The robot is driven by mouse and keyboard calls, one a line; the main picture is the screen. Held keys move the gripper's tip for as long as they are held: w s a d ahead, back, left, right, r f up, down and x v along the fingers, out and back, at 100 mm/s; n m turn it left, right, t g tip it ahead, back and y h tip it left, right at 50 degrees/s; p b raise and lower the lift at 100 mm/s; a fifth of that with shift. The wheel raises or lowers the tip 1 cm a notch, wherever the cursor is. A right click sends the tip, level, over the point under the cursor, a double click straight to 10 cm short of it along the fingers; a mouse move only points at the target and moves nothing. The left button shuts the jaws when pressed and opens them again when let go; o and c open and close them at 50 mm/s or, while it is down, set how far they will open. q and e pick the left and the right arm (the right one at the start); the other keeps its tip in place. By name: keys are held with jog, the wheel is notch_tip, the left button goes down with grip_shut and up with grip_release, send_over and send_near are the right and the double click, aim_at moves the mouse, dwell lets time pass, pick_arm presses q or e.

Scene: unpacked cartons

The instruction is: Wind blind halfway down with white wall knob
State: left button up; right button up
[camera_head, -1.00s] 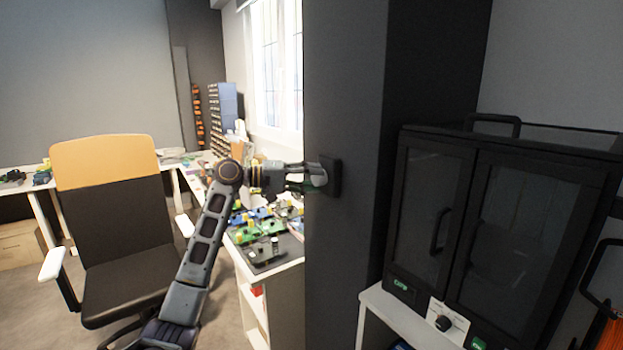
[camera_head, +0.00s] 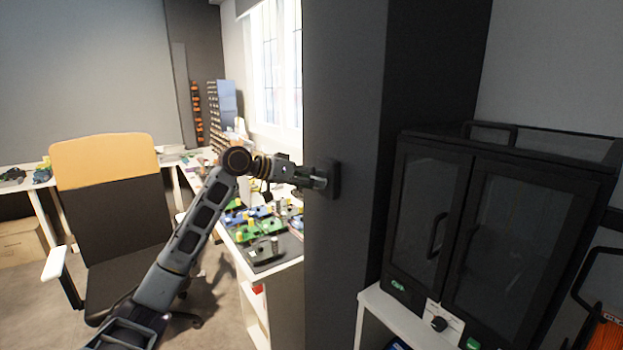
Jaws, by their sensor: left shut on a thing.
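My left gripper (camera_head: 320,180) reaches in from the left to a dark plate (camera_head: 335,179) on the dark column. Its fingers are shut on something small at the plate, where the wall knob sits. The fingers cover it, so its white colour and its turn cannot be made out. The window (camera_head: 277,70) stands behind, left of the column. A short dark strip of the blind (camera_head: 245,6) shows at the window's top, cut by the picture's upper edge. Most of the blind is out of view. My right gripper is not in view.
The dark column (camera_head: 345,270) hides the window's right side. A black glass-doored cabinet (camera_head: 480,235) stands at right on a white shelf. An office chair (camera_head: 105,180) stands at left. A workbench with green and blue parts (camera_head: 262,228) lies below my arm.

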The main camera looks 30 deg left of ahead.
pick_arm(q)
jog(key=shift+s+d+f+m+t+y+p, duration=0.15)
jog(key=shift+m+t+y, duration=0.1)
jog(key=shift+m+y, duration=0.5)
jog(key=shift+w+d+f+m+t+y+p, duration=0.15)
jog(key=shift+m+y, duration=0.3)
jog(key=shift+m, duration=0.6)
jog(key=shift+s+d+m+t+y+p, duration=0.1)
jog(key=shift+m+t+y, duration=0.2)
jog(key=shift+m+y, duration=0.45)
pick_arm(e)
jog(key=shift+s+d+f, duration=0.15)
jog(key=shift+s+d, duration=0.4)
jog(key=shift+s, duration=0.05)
pick_arm(q)
jog(key=shift+a+m, duration=0.1)
jog(key=shift+m, duration=0.15)
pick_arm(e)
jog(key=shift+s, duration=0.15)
pick_arm(q)
jog(key=o, duration=1)
jog(key=shift+r, duration=0.1)
jog(key=shift+o, duration=0.2)
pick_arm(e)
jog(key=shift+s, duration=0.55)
pick_arm(q)
jog(key=shift+r, duration=0.1)
